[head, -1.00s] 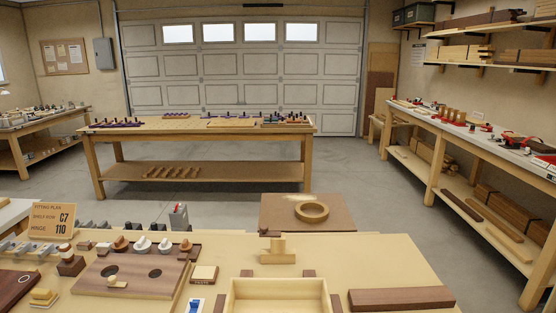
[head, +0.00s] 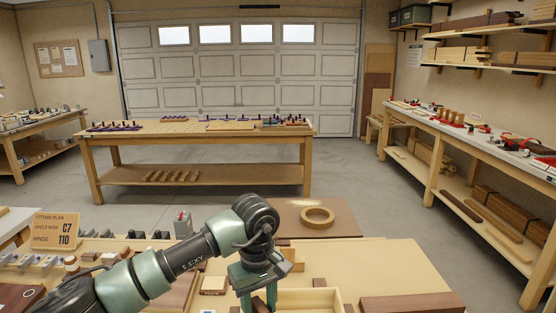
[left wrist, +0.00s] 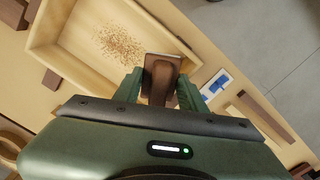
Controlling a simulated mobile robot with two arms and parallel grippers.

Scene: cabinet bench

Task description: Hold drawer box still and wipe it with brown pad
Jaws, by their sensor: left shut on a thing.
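The drawer box (head: 310,299) is a pale wooden tray at the bottom of the head view, partly hidden behind my left gripper. In the left wrist view the drawer box (left wrist: 70,57) shows a patch of sawdust (left wrist: 120,45) on its floor. My left gripper (head: 258,301) is at the box's left side. In the left wrist view its green fingers (left wrist: 158,85) are shut on the brown pad (left wrist: 161,68), which overlaps the box's corner in the picture. I cannot tell whether the pad touches the box. My right gripper is in neither view.
A blue and white card (left wrist: 215,83) lies beside the box.

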